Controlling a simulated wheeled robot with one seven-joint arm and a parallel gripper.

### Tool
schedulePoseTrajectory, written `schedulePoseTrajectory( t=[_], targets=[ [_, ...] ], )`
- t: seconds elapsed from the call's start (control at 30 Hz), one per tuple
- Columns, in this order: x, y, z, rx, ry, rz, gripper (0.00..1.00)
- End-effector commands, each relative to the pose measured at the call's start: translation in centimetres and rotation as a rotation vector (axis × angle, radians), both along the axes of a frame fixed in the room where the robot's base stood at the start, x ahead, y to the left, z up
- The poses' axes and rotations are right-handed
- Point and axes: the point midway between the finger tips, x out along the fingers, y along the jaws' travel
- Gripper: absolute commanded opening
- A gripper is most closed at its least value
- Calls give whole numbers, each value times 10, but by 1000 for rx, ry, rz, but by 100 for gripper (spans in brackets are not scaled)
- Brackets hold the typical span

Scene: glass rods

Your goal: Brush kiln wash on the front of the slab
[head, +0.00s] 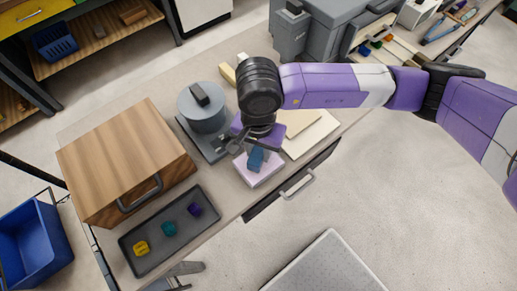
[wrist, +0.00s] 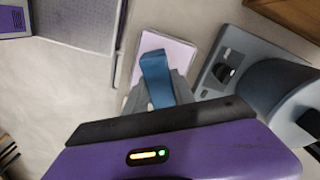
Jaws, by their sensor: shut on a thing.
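My gripper (head: 252,148) is shut on a blue tool (head: 256,160), which I take to be the brush. The blue tool also shows between the fingers in the wrist view (wrist: 156,78); I cannot make out bristles. A pale pinkish slab (head: 262,178) lies under my gripper near the table's front edge. It also shows beyond the blue tool in the wrist view (wrist: 184,50). The blue tool is over the slab in both views; I cannot tell whether it touches it. My gripper and the tool hide part of the slab.
A grey round-topped device (head: 202,108) stands close left of my gripper. A wooden box (head: 125,150) stands further left. A dark tray (head: 150,238) holds three small coloured pieces. Cream boards (head: 318,130) lie right of the slab. A grey machine (head: 315,35) stands behind.

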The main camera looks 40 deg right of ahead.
Motion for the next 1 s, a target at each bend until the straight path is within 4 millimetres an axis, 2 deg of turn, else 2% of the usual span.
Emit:
schedulePoseTrajectory(
  t=[1.0],
  targets=[
    [0, 0, -7, 0, 0, 1, 0]
  ],
)
